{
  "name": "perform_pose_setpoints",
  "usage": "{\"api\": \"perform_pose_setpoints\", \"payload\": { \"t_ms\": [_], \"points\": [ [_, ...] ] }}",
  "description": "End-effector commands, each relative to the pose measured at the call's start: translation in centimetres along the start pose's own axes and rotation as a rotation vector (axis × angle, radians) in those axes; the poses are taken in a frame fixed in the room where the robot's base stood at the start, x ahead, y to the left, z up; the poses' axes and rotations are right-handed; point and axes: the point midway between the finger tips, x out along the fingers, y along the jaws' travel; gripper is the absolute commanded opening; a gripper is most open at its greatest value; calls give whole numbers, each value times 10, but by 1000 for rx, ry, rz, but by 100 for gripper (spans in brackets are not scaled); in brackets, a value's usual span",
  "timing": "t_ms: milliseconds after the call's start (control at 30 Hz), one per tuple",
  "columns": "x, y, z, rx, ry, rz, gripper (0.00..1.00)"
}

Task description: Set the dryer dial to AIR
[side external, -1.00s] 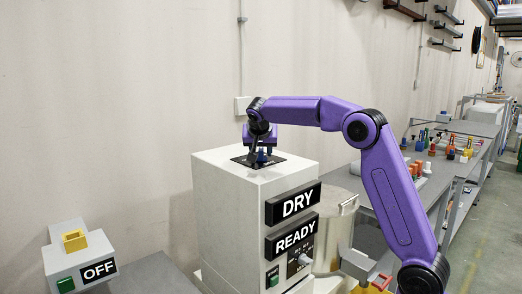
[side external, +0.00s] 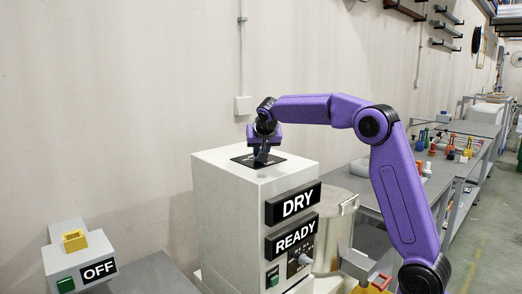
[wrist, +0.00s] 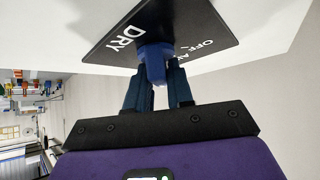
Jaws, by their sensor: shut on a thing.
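The dryer (side external: 222,185) is a white cabinet with a black dial plate (side external: 242,160) on top. In the wrist view the plate (wrist: 108,35) carries the words DRY, OFF and a partly cut-off label starting with A. The dial's blue knob (wrist: 152,52) stands at the plate's middle. My gripper (wrist: 156,72) is shut on the knob, one dark blue finger on each side. In the side view my gripper (side external: 262,157) hides most of the knob. The dryer's front signs read DRY (side external: 293,204) and READY (side external: 292,240). The knob's pointer cannot be made out.
A small box (side external: 78,262) with an OFF sign and a yellow switch stands at the lower left. A metal drum (side external: 337,215) stands beside the dryer on the right. A wall is behind, and benches with small coloured items (side external: 455,145) recede at the right.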

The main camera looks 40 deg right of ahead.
Motion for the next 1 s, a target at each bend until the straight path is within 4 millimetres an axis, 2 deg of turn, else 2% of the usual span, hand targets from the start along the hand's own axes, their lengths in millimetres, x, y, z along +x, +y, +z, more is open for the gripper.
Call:
{"api": "perform_pose_setpoints", "payload": {
  "t_ms": [500, 1000],
  "points": [
    [0, 1, 0, -278, -1, -284, 0],
    [0, 0, 0, -417, -2, -418, 0]
  ]
}}
